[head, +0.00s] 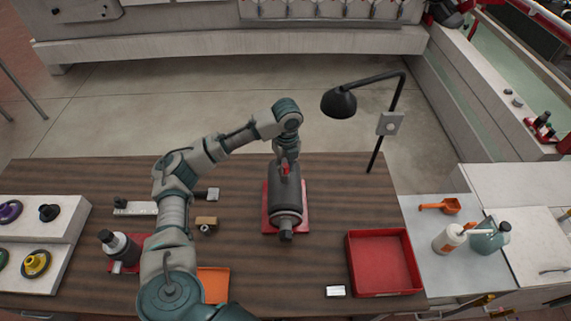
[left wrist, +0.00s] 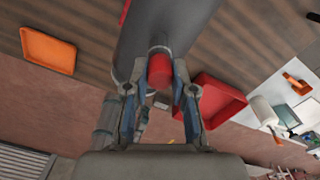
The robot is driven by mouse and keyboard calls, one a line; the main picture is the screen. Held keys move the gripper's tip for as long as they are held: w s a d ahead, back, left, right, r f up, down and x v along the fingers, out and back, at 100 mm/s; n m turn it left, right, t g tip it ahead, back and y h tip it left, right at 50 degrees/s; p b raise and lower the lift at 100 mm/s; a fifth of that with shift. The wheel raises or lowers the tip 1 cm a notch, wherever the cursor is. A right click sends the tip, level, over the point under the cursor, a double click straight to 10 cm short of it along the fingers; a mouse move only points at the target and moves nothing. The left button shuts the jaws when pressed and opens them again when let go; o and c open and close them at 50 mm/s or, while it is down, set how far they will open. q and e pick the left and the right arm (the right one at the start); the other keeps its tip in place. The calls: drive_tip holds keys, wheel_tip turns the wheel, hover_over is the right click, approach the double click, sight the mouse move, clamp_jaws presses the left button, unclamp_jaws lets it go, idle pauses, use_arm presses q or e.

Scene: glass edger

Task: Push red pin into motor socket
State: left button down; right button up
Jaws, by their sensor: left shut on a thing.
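The motor (head: 287,192) is a dark grey cylinder lying on a red base (head: 303,221) in the middle of the table. Its dark body also fills the top of the left wrist view (left wrist: 175,22). My left gripper (head: 285,166) is above the motor's upper side, pointing down. It is shut on the red pin (left wrist: 159,72), which sits between the fingertips. The pin's far end meets a round grey part on the motor; how deep it sits cannot be told. The red pin shows small in the head view (head: 285,170). My right gripper is out of view.
A black lamp (head: 340,102) stands behind the motor to the right. A red tray (head: 383,262) is at front right. An orange tray (head: 213,283), a second dark cylinder (head: 118,245) and small blocks lie left. Bottles (head: 450,238) stand at far right.

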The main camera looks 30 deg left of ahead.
use_arm(q)
drive_tip(key=shift+f, duration=0.35)
drive_tip(key=c, duration=0.9)
unclamp_jaws()
wheel_tip(320, 180, up, 12)
drive_tip(key=shift+w+f, duration=0.1)
drive_tip(key=shift+w, duration=0.05)
